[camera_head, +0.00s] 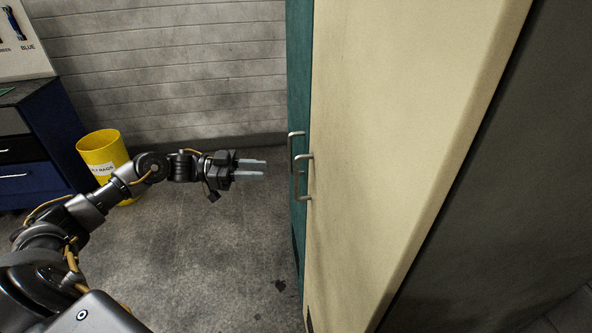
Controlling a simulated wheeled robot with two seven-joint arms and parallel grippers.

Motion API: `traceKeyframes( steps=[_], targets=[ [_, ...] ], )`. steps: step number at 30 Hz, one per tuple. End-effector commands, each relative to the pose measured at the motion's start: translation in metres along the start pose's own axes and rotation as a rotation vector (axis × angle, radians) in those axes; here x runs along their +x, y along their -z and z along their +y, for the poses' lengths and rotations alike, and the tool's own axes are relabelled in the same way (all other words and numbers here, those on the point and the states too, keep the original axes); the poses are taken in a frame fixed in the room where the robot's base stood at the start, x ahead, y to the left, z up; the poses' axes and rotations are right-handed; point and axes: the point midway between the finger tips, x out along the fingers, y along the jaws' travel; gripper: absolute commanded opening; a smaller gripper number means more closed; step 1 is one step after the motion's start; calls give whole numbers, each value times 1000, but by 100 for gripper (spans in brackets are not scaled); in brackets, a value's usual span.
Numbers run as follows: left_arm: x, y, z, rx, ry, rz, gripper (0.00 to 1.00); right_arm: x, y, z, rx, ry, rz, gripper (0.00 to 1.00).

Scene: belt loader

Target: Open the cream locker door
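The cream locker door (395,120) fills the right middle of the head view and looks shut. Its metal handle (309,178) is a vertical bar at the door's left edge. My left gripper (264,168) points right toward the handle, a short way to its left, and does not appear to touch it. Its two fingers are apart with a gap between them, and nothing is held. My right gripper is not in view.
A teal locker door (299,90) with its own handle (292,150) stands just behind and left of the cream one. A yellow bin (103,152) and a blue drawer cabinet (40,170) stand at the left. The concrete floor (210,260) between is clear.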

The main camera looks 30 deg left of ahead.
Motion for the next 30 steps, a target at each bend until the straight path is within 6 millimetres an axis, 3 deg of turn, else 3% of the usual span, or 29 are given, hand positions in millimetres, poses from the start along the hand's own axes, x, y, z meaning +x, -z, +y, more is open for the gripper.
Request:
traceKeyframes(
  steps=[18,30],
  targets=[
    [95,2,-1,1,3,3,30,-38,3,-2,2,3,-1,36],
    [106,-1,-1,1,4,0,30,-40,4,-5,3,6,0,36]
  ],
)
